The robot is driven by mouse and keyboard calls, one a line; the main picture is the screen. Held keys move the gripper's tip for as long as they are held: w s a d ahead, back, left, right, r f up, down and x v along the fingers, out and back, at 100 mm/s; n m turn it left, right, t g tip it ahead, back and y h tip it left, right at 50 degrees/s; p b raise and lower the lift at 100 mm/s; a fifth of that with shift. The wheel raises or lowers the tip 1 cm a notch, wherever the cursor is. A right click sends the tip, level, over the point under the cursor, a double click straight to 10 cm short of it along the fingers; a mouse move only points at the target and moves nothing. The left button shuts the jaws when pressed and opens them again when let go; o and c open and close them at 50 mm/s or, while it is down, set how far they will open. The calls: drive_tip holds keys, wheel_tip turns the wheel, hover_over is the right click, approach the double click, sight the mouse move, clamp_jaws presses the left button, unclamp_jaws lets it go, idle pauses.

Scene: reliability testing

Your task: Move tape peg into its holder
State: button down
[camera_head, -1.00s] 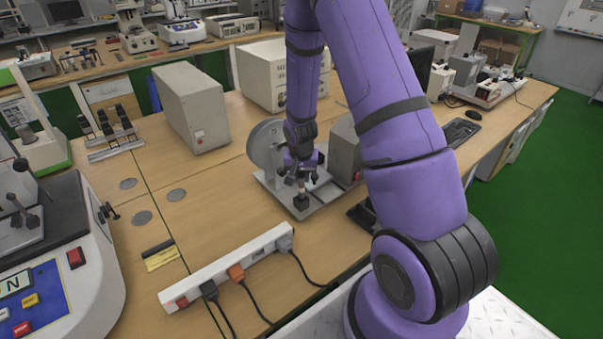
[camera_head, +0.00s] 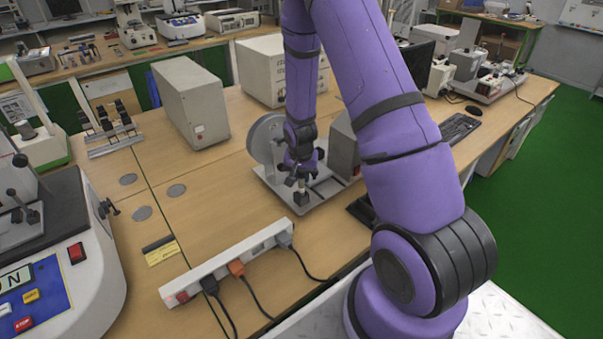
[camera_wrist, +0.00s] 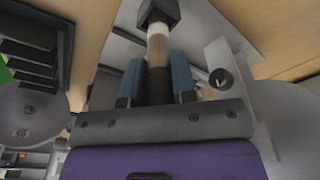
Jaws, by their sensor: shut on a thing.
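The tape peg (camera_wrist: 158,45) has a pale middle band, a dark section and a wide black block at its far end. In the head view its black end (camera_head: 301,198) is just above or on the grey metal plate (camera_head: 322,199) of the tester with a round disc; I cannot tell whether it touches. My gripper (camera_head: 302,179) is above it, pointing down. In the wrist view the blue fingers (camera_wrist: 157,82) are shut on the dark section. A rack with several black pieces (camera_head: 109,131) stands at the left; I cannot tell whether it is the holder.
The disc (camera_head: 264,138) and a grey box (camera_head: 343,146) stand close to my gripper. A white power strip (camera_head: 228,262) with cables lies in front. A large grey box (camera_head: 191,104) stands between rack and tester. Bare wooden table (camera_head: 215,205) lies to the left.

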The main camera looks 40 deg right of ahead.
drive_tip(key=shift+f, duration=0.5)
idle(0.3)
drive_tip(key=shift+c, duration=1.4)
unclamp_jaws()
drive_tip(key=shift+s+a+r, duration=0.1)
drive_tip(key=shift+s+r, duration=0.05)
drive_tip(key=shift+r, duration=1)
drive_tip(key=shift+s+a+r, duration=0.1)
drive_tip(key=shift+a+r, duration=0.05)
drive_tip(key=shift+r, duration=1.05)
drive_tip(key=shift+s+a+r, duration=0.1)
drive_tip(key=shift+s+r, duration=0.05)
drive_tip(key=shift+r, duration=1)
drive_tip(key=shift+r, duration=0.1)
